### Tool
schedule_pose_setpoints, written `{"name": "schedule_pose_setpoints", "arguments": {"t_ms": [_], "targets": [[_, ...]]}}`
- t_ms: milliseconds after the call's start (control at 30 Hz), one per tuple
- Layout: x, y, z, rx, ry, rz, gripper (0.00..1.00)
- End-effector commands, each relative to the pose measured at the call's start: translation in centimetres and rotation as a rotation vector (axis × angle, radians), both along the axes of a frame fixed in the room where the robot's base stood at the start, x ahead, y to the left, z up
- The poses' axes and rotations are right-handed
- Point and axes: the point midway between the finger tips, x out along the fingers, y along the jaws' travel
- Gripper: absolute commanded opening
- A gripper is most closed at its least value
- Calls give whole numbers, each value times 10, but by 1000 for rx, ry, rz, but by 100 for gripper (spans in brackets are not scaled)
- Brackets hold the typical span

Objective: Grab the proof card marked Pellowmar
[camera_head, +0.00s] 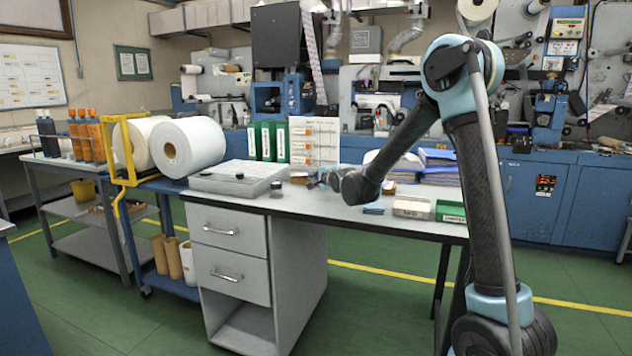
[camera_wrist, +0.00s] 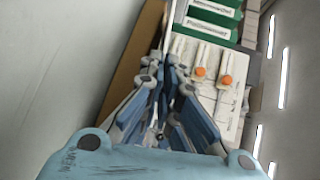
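My gripper (camera_head: 322,178) is low over the grey desk, reaching left just in front of a white board with orange tags (camera_head: 315,138). In the wrist view my gripper's blue fingers (camera_wrist: 168,75) lie close together, and I cannot tell whether anything is between them. The white board (camera_wrist: 229,100) with orange discs is beside the fingers there. Green binders (camera_head: 267,141) stand left of the board. In the wrist view a green binder (camera_wrist: 231,38) has a white label that seems to read Pellowmar, slightly blurred. I cannot make out a separate proof card with that name.
A grey flat case (camera_head: 238,180) and a small dark jar (camera_head: 276,189) are on the desk (camera_head: 345,211) to the left. Labelled boxes (camera_head: 412,207) and a blue item (camera_head: 373,210) lie at the front right. Stacked papers (camera_head: 437,166) are behind my arm.

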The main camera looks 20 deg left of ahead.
Motion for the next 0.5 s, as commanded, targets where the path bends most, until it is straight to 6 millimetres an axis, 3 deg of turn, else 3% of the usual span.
{"name": "schedule_pose_setpoints", "arguments": {"t_ms": [500], "targets": [[-38,-33,18,0,0,0,0]]}}
